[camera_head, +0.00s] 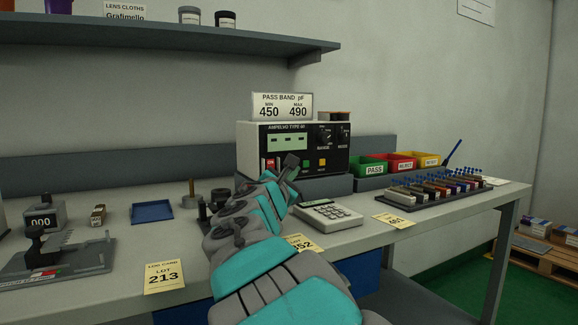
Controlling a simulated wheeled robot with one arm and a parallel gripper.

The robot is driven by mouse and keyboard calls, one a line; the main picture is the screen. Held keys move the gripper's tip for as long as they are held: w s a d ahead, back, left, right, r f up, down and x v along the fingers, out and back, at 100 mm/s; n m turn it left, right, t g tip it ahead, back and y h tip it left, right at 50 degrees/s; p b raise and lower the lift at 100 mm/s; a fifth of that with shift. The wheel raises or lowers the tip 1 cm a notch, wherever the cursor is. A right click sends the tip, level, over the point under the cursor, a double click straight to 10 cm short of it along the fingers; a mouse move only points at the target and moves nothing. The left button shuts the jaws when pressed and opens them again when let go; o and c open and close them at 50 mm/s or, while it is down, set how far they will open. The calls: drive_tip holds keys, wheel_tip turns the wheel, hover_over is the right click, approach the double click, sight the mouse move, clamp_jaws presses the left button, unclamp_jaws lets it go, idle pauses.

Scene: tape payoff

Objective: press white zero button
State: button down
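The meter (335,155), a dark-faced box with a lit green display (287,144), sits on a grey stand on the workbench. I cannot make out a white zero button clearly; my arm covers part of the lower front.
A calculator (325,212) lies right of my arm. Green, red and yellow bins (401,163) stand behind a dark rack (440,192) of small parts. A blue tray (152,211) and a counter (42,217) are at left. A shelf (150,40) hangs above.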

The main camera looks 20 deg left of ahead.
drive_tip(key=shift+w+a+p, duration=0.4)
idle(0.8)
idle(0.4)
drive_tip(key=shift+s+d+b, duration=0.35)
drive_tip(key=shift+s+d, duration=0.15)
drive_tip(key=shift+d, duration=0.1)
drive_tip(key=shift+s+d+f+b, duration=0.15)
drive_tip(key=shift+s+d+b, duration=0.45)
drive_tip(key=shift+s+d, duration=0.25)
drive_tip(key=shift+s+d+b, duration=0.35)
drive_tip(key=shift+s+d, duration=0.4)
drive_tip(key=shift+d, duration=0.3)
